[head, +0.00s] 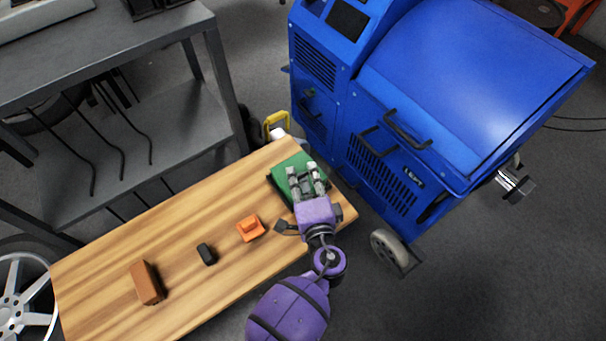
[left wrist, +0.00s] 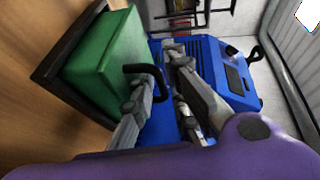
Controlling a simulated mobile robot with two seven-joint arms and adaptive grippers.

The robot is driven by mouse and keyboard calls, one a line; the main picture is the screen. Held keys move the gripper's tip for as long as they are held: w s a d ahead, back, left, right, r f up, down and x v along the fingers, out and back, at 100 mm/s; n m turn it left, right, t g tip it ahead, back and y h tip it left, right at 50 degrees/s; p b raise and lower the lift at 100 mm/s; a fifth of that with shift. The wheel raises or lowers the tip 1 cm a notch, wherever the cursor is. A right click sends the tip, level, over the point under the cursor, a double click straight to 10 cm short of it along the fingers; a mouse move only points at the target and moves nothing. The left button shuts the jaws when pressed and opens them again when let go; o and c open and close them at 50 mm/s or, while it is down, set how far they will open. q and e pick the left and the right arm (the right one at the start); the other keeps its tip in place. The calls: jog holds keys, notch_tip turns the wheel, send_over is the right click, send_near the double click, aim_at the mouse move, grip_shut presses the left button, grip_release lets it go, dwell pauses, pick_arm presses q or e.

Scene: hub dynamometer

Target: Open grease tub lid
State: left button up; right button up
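The grease tub is a green box (head: 282,172) at the far right end of the wooden bench. In the left wrist view, its green body (left wrist: 105,65) has a dark base, and a black handle (left wrist: 143,69) sticks out from its top face. The lid's seam cannot be made out. My left gripper (head: 303,171) is over the tub, hiding part of it. Its two fingers, also in the left wrist view (left wrist: 160,68), are apart. The handle is at the fingertips, partly between them; contact cannot be told. My right gripper is not in view.
On the wooden bench (head: 110,250) lie an orange part (head: 250,228), a small black object (head: 206,254) and a brown block (head: 146,282). A large blue machine (head: 400,120) stands close behind and right of the tub. A grey shelf rack (head: 160,140) stands at left.

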pick_arm(q)
jog(key=shift+w, duration=0.3)
grip_shut()
